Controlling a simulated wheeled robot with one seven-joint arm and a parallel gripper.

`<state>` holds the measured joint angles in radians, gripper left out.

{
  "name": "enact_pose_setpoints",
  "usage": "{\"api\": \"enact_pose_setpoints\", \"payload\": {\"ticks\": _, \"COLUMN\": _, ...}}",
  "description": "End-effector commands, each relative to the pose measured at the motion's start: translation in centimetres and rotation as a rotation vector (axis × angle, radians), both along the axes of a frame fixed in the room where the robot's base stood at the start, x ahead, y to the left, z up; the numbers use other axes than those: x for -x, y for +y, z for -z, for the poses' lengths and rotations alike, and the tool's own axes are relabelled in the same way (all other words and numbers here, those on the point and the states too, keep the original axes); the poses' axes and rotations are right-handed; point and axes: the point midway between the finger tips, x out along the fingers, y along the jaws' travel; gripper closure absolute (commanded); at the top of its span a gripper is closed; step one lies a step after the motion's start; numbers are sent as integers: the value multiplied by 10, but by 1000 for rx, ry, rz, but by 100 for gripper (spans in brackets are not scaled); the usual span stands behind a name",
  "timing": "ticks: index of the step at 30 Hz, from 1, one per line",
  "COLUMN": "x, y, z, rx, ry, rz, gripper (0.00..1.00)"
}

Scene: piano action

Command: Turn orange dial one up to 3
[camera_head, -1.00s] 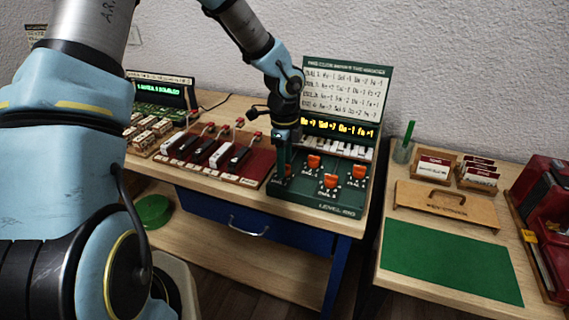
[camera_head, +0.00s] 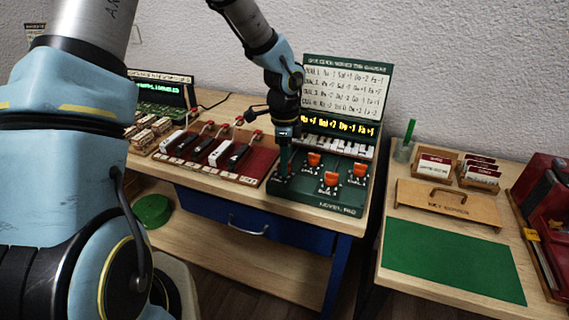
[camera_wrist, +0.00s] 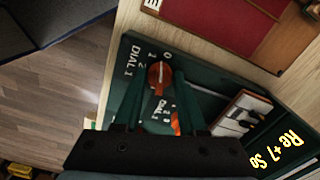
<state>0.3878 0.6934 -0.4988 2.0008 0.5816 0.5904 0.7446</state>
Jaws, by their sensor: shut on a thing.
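The orange dial one (camera_wrist: 160,75) sits on the green panel, beside the white "DIAL 1" lettering and small numerals. My gripper (camera_wrist: 158,82) has its two dark green fingers on either side of this dial, shut on it. A pale mark on the dial points toward the upper numerals, near 0 and 1; I cannot tell exactly which. In the head view my gripper (camera_head: 284,165) points down at the left of the dial panel (camera_head: 300,192) and hides most of dial one.
Other orange dials stand close to the right: one behind (camera_head: 314,159), one in front (camera_head: 331,179), one at far right (camera_head: 359,169). A lit yellow display (camera_head: 340,126) and small piano keys (camera_head: 340,147) lie behind. A red board with key levers (camera_head: 215,155) is on the left.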

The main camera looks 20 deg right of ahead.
Motion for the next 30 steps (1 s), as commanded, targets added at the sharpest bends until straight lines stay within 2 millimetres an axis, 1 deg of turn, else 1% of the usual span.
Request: {"api": "enact_pose_setpoints", "payload": {"ticks": 30, "x": 0, "y": -1, "z": 1, "rx": 2, "ry": -1, "rz": -967, "gripper": 100}}
